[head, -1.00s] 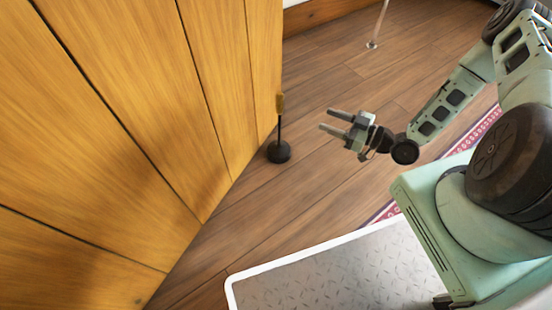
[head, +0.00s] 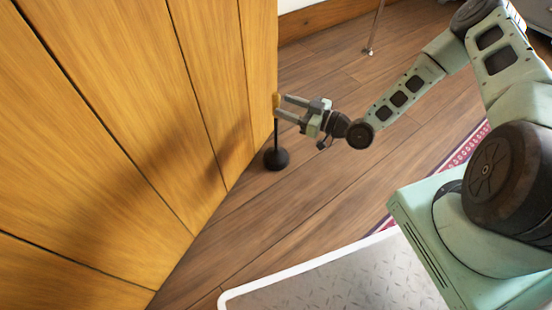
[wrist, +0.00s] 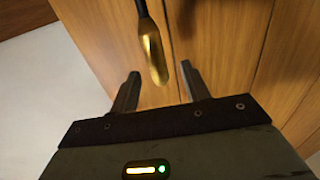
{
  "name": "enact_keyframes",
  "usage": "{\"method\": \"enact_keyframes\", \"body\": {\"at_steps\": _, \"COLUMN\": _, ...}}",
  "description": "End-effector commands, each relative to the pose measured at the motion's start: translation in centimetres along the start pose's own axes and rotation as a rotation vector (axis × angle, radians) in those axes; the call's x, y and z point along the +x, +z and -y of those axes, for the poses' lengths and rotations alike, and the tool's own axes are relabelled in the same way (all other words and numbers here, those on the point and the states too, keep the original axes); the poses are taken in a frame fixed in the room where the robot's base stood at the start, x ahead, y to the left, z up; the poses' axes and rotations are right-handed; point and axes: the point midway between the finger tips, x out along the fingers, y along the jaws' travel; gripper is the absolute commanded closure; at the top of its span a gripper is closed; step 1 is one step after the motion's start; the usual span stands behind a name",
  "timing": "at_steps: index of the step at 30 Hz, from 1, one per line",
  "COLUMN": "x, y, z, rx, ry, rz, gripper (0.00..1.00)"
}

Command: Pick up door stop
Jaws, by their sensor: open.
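The door stop (head: 277,158) stands upright on the wooden floor beside the wooden door. It has a round black base, a thin black stem and a brass-coloured top. My gripper (head: 279,108) is open, with its fingertips close to the top of the stem in the head view. In the wrist view, the door stop's brass end (wrist: 153,58) shows just beyond and between the two open fingertips (wrist: 160,76). I cannot tell whether a finger touches it. In the head view, the fingertips partly cover the upper stem.
The wooden plank door (head: 150,120) fills the left side, close to the door stop. A thin metal leg (head: 371,40) stands on the floor at the back. A red patterned rug edge (head: 462,152) lies to the right. Bare floor lies around the base's right side.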

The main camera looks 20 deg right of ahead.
Motion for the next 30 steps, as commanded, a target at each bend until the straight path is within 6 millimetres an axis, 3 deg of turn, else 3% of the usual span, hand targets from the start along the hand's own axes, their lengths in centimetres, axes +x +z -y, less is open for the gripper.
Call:
{"method": "enact_keyframes", "body": {"at_steps": 3, "x": 1.6, "y": 0.8, "z": -0.2, "rx": -0.001, "ry": -0.001, "rz": -0.002, "gripper": 0.53}}
{"method": "enact_keyframes", "body": {"at_steps": 9, "x": 3.9, "y": 0.6, "z": -0.3, "rx": -0.001, "ry": -0.001, "rz": -0.001, "gripper": 0.53}}
{"method": "enact_keyframes", "body": {"at_steps": 18, "x": 4.4, "y": 0.3, "z": -0.3, "rx": 0.000, "ry": 0.000, "rz": -0.001, "gripper": 0.53}}
{"method": "enact_keyframes", "body": {"at_steps": 23, "x": 4.4, "y": 0.3, "z": -0.3, "rx": 0.000, "ry": 0.000, "rz": -0.001, "gripper": 0.98}}
{"method": "enact_keyframes", "body": {"at_steps": 30, "x": 4.3, "y": 0.3, "z": -0.3, "rx": 0.000, "ry": 0.000, "rz": 0.000, "gripper": 1.00}}
